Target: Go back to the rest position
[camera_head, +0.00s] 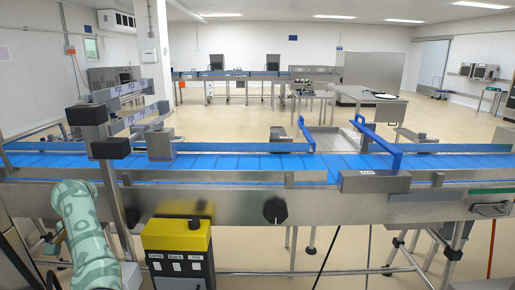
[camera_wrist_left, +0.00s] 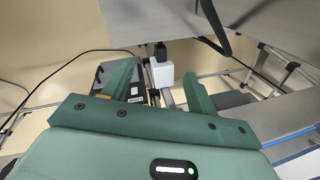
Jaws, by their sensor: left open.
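My left gripper (camera_wrist_left: 160,80) shows in the left wrist view with its two green fingers apart and nothing held between them. A white block (camera_wrist_left: 161,72) with a black top shows behind the gap, apart from the fingers. In the head view only my green patterned left arm comes in at the lower left, in front of the conveyor; the gripper's fingers cannot be made out there. My right gripper is in neither view.
A conveyor with a blue belt (camera_head: 240,162) crosses the head view, with blue guard handles (camera_head: 386,145) at right. A yellow-topped control box (camera_head: 177,235) hangs on its front, close to my left arm. Open floor lies beyond.

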